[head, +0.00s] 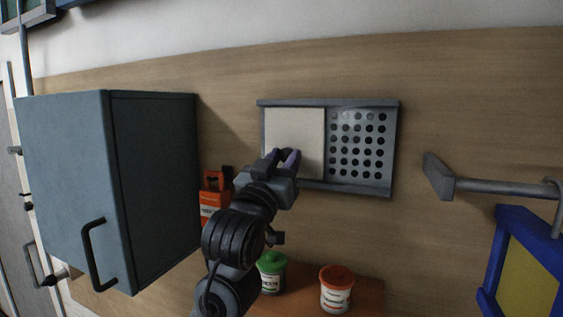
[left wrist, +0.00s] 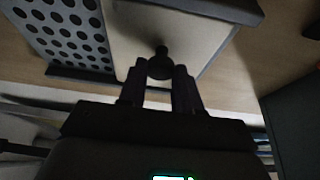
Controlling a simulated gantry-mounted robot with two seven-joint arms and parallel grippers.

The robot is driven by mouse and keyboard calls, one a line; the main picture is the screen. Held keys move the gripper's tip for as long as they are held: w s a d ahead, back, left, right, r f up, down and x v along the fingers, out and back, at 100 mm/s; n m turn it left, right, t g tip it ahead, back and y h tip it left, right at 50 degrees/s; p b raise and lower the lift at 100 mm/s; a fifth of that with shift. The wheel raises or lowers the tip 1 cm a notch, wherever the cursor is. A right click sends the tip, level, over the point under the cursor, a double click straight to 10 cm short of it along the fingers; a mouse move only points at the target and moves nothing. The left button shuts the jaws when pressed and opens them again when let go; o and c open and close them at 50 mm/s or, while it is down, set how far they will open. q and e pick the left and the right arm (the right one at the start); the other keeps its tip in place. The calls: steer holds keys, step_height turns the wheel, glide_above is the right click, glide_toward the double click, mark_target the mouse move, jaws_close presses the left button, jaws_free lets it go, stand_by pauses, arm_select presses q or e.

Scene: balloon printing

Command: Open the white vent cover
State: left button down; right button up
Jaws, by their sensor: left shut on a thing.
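The white vent cover (head: 296,130) is a flat panel in a grey metal frame (head: 330,103) on the wooden wall. It covers the left part of the frame, and the perforated plate (head: 357,145) shows to its right. In the left wrist view the cover (left wrist: 185,30) has a dark round knob (left wrist: 161,64). My left gripper (head: 284,156) is at the cover's lower part. Its fingers (left wrist: 160,82) are shut on the knob, one on each side. The head view hides the knob behind the gripper. My right gripper is not in view.
A blue-grey cabinet (head: 155,180) with a black handle stands to the left. A grey wall bar (head: 495,187) and a blue-framed panel (head: 525,270) are at right.

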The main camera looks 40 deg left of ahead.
arm_select(q)
steer(key=c, duration=0.8)
jaws_free()
steer(key=shift+s+d+f+b, duration=0.15)
steer(key=shift+s+f+b, duration=0.05)
steer(key=shift+s+b, duration=0.2)
steer(key=b+v, duration=0.5)
steer(key=v, duration=0.5)
steer(key=shift+b, duration=0.4)
steer(key=shift+s+r, duration=0.1)
